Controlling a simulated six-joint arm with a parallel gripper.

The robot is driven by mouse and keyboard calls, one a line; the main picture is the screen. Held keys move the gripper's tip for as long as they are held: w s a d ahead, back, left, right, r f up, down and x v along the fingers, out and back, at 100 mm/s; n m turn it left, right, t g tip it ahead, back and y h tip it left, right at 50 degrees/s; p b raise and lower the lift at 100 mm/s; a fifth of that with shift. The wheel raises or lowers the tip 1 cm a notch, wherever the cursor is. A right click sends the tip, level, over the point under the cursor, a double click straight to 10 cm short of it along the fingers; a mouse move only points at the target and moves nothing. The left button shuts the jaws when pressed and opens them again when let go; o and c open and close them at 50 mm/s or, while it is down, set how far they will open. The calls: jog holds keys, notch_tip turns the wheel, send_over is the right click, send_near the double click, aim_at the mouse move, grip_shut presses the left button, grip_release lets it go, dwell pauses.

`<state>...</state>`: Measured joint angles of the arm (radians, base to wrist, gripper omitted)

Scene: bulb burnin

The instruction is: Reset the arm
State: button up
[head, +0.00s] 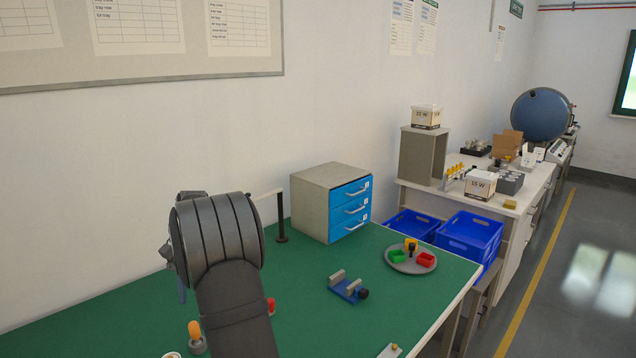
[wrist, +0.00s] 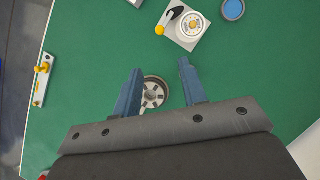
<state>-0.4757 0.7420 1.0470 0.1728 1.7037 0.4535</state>
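My arm rises in the foreground of the head view, and its thick dark links hide part of the green table (head: 330,315). The fingertips are not visible in the head view. In the wrist view my gripper (wrist: 158,80) is open, with its two blue fingers apart above the green table. Nothing is between the fingertips. A round grey spoked part (wrist: 153,93) lies below, partly behind the left finger.
The wrist view shows a dial device with a yellow-knobbed lever (wrist: 188,28), a blue round dish (wrist: 232,9) and a yellow-handled plate (wrist: 41,80). A blue-drawer cabinet (head: 330,202), a blue vise (head: 348,288) and a round tray (head: 398,265) stand on the table. Blue crates (head: 468,236) sit beyond.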

jog(key=x, duration=1.6)
jog(key=shift+s+f, duration=0.25)
jog(key=shift+f, duration=0.1)
jog(key=shift+s+d+r+m+y, duration=0.1)
jog(key=shift+s+d+m+y, duration=0.1)
jog(key=shift+m, duration=0.35)
jog(key=shift+s+d+r+m+y, duration=0.1)
jog(key=shift+d+m+y, duration=0.1)
jog(key=shift+m, duration=0.35)
jog(key=shift+s+d+m+y, duration=0.1)
jog(key=shift+s+m+y, duration=0.1)
jog(key=shift+m, duration=0.3)
jog(key=shift+s+d+m+y, duration=0.1)
jog(key=shift+m+y, duration=0.1)
jog(key=shift+m, duration=0.3)
jog(key=o, duration=1.3)
jog(key=shift+w+a+r, duration=0.1)
jog(key=shift+r, duration=0.1)
jog(key=shift+o, duration=0.2)
jog(key=s+a+r+m+t+h, duration=0.1)
jog(key=a+r+m+t, duration=0.15)
jog(key=r, duration=0.85)
jog(key=a+r+m+t+h, duration=0.1)
jog(key=r+m+t, duration=0.15)
jog(key=r, duration=0.75)
notch_tip(320, 180, down, 9)
jog(key=shift+s+f+g, duration=0.2)
jog(key=shift+f+g, duration=0.05)
jog(key=shift+g, duration=0.15)
